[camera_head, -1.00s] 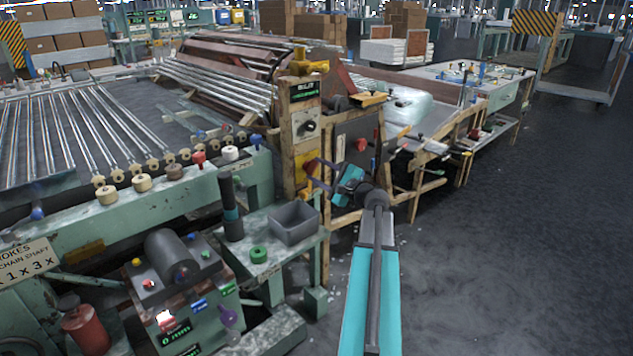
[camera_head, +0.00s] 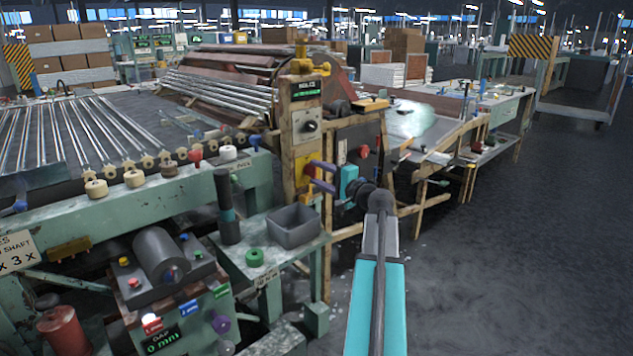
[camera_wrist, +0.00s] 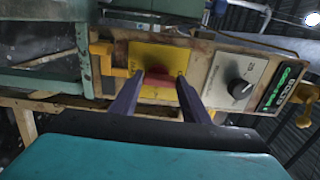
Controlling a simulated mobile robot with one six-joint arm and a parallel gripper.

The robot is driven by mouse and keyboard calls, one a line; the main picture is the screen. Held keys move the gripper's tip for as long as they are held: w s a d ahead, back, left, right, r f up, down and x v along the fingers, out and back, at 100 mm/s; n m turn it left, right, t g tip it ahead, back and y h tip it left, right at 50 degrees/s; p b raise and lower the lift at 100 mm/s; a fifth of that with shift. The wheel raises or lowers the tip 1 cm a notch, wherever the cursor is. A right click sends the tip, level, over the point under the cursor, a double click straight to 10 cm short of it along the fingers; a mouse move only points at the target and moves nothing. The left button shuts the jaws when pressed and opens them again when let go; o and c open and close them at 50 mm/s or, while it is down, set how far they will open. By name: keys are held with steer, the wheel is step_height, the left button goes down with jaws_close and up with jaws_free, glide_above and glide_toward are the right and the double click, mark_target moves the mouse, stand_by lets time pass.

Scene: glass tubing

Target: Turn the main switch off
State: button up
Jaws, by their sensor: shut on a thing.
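The main switch is a red handle (camera_wrist: 158,77) on a yellow plate (camera_wrist: 150,58) on the wooden control post. In the wrist view the handle lies crosswise between the two purple fingers of my gripper (camera_wrist: 157,83). The fingers are shut on it, one at each end. In the head view my gripper (camera_head: 312,175) reaches the post from the right, its fingers one above the other. It hides most of the switch there. I cannot read any on or off marking.
A black dial (camera_head: 309,126) and a lit green display (camera_head: 306,88) sit above the switch on the same post. A grey bin (camera_head: 293,226) stands on a small table to the left. The floor (camera_head: 500,260) on the right is clear.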

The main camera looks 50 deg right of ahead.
steer(key=shift+w+r, duration=0.15)
steer(key=shift+r, duration=0.1)
steer(key=o, duration=1)
steer(key=shift+f, duration=0.1)
steer(key=shift+o, duration=0.2)
steer(key=shift+f, duration=0.1)
steer(key=s+a+p, duration=0.1)
steer(key=s, duration=1.3)
steer(key=shift+p, duration=0.3)
